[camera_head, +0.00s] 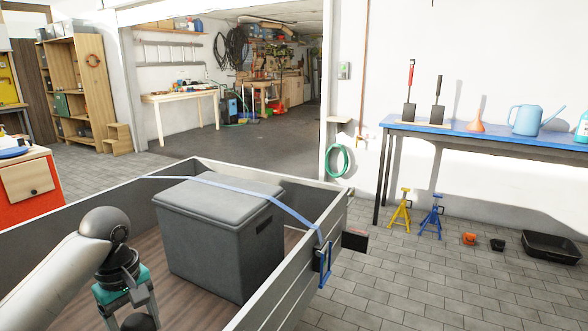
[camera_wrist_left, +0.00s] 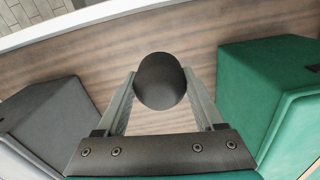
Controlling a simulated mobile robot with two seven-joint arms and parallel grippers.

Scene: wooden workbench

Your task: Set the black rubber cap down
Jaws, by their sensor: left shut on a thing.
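The black rubber cap (camera_wrist_left: 160,82) is a dark, rounded, cylinder-like piece between the two fingers of my left gripper (camera_wrist_left: 160,92) in the left wrist view. The fingers are shut on its sides. In the head view, my left gripper (camera_head: 132,307) points down over the wooden floor of a grey-walled trailer (camera_head: 290,290), left of a grey lidded box (camera_head: 215,240). The cap's dark top (camera_head: 139,322) shows at the bottom edge there. I cannot tell whether the cap touches the floor. My right gripper is in neither view.
In the left wrist view, a green box (camera_wrist_left: 265,90) stands right of the cap and the grey box (camera_wrist_left: 45,115) stands left. Bare wooden floor (camera_wrist_left: 215,30) lies between them. A blue strap (camera_head: 250,196) crosses the trailer over the grey box.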

